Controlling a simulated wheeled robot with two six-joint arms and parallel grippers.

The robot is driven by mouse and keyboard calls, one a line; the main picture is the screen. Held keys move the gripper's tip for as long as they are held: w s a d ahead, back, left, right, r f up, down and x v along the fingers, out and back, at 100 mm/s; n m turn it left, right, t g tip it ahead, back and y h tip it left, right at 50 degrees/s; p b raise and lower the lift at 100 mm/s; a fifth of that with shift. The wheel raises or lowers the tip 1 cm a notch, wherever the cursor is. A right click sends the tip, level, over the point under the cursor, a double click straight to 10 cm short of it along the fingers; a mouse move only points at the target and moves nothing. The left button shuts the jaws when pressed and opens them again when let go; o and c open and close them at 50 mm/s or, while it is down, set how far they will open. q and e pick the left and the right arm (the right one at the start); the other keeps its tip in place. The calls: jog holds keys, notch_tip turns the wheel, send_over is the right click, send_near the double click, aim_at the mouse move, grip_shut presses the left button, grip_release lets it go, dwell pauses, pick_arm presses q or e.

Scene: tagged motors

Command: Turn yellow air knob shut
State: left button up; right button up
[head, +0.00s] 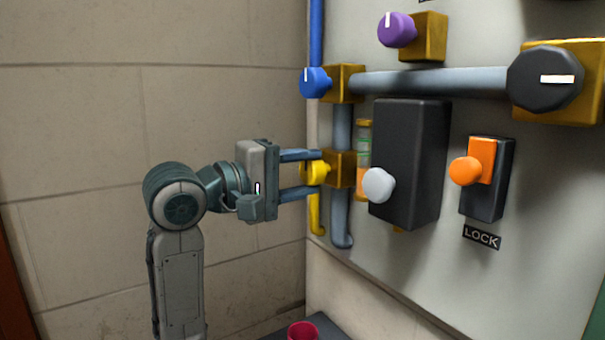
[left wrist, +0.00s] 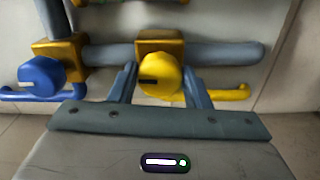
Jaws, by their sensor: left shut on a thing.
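The yellow air knob (head: 318,173) sits on a brass block (head: 341,168) on the wall panel. My left gripper (head: 311,178) reaches it from the left in the head view, with one finger above and one below the knob. In the left wrist view the yellow knob (left wrist: 161,77) lies between the two fingers of the left gripper (left wrist: 160,88), which is shut on it. A dark mark shows on the left part of the knob's face there. My right gripper is not in view.
A blue knob (head: 315,81) sits above the yellow one. A purple knob (head: 397,29), a large black knob (head: 545,79), a dark box with a white knob (head: 378,185) and an orange knob (head: 466,171) stand out to the right. A yellow pipe (head: 316,215) runs below.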

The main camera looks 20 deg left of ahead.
pick_arm(q)
jog(key=shift+n, duration=0.7)
jog(key=o, duration=1)
jog(key=shift+w+f, duration=0.1)
jog(key=shift+w, duration=0.1)
